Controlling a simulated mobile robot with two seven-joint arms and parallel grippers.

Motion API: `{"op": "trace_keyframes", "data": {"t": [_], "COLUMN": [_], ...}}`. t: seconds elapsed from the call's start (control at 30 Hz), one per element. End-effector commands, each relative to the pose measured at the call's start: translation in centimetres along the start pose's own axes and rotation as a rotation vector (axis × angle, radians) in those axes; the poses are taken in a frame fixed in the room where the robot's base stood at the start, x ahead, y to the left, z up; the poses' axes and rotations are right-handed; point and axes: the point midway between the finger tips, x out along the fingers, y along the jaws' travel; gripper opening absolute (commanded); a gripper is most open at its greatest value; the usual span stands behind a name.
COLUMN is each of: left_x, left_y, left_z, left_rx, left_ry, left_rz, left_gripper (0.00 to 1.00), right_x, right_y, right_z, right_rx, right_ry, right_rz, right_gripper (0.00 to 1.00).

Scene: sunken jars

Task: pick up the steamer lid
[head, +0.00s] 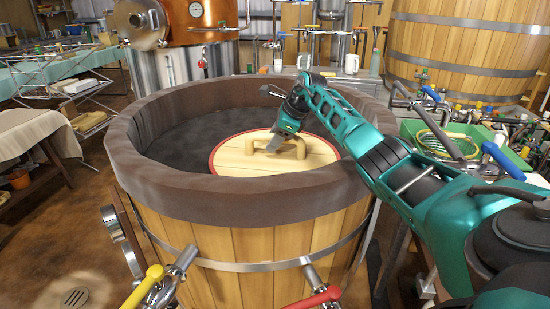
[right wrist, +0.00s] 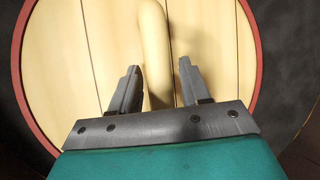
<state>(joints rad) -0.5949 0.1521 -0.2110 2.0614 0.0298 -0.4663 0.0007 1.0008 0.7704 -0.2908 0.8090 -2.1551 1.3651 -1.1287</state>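The steamer lid (head: 235,160) is a round pale wooden disc with a red rim, lying inside the big wooden tub, below its dark rim. Its wooden handle (head: 262,145) stands up across the middle. My right gripper (head: 270,148) reaches over the tub rim down to the handle. In the right wrist view the lid (right wrist: 60,60) fills most of the picture, and the two fingers (right wrist: 160,80) are open with the handle (right wrist: 153,45) between them. A gap shows on the right side of the handle; the left finger is close to it. My left gripper is not in view.
The tub's thick dark rim (head: 245,200) surrounds the lid, with my right arm crossing its right side. Pipes with a yellow-handled valve (head: 145,285) and a red-handled valve (head: 315,298) stick out in front. A green crate (head: 440,135) stands at right.

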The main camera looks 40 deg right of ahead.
Motion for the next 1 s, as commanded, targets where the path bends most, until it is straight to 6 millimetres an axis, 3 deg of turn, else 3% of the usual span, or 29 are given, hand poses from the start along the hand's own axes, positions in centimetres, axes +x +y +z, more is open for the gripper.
{"op": "trace_keyframes", "data": {"t": [0.47,1.0], "left_x": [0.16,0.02], "left_y": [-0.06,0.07], "left_z": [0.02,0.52], "left_rx": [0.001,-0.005], "left_ry": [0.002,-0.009], "left_rz": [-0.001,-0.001], "left_gripper": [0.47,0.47], "right_x": [-0.03,-0.03], "right_y": [-0.01,-0.01], "right_z": [-0.03,-0.04], "right_rx": [0.000,-0.002], "right_ry": [0.001,0.001], "right_rz": [-0.001,0.000], "right_gripper": [0.00,0.00]}}
